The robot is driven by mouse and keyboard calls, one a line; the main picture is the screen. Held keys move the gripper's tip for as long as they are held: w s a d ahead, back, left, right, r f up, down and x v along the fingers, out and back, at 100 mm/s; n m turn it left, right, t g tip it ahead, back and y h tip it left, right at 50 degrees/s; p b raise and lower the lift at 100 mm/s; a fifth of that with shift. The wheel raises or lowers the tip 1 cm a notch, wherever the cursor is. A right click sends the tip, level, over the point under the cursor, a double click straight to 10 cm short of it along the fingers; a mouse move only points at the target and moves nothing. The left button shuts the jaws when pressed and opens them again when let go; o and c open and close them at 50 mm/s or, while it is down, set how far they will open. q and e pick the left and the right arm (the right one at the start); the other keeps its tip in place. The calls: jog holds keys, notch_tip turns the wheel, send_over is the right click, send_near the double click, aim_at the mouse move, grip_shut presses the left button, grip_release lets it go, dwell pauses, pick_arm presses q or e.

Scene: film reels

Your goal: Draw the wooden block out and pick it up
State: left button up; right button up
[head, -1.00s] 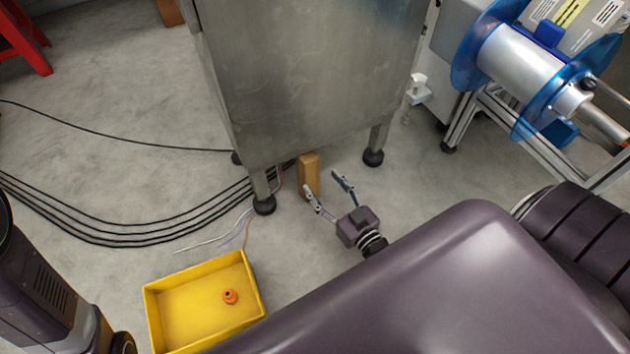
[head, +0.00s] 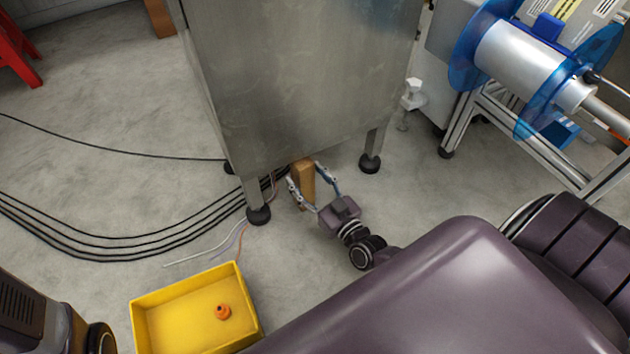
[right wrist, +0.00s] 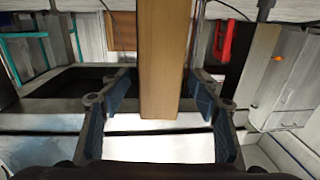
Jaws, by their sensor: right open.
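The wooden block (head: 304,183) pokes out from under the front of the grey metal cabinet (head: 300,80), between its two front feet. Its far part is hidden under the cabinet. My right gripper (head: 304,178) is open, with one finger on each side of the block's near end. In the right wrist view the block (right wrist: 164,70) reaches between the open fingers (right wrist: 164,95), with a gap visible on both sides. My left arm shows at the lower left, but its gripper is not in view.
Black cables (head: 110,235) and thin wires run along the floor left of the block, by a cabinet foot (head: 258,214). A yellow bin (head: 250,308) with an orange piece (head: 222,311) stands at the lower left. A blue-flanged reel (head: 520,60) is at the upper right.

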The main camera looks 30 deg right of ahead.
jog(key=shift+w+b, duration=0.3)
jog(key=shift+w, duration=0.75)
jog(key=shift+s, duration=0.1)
jog(key=c, duration=1.5)
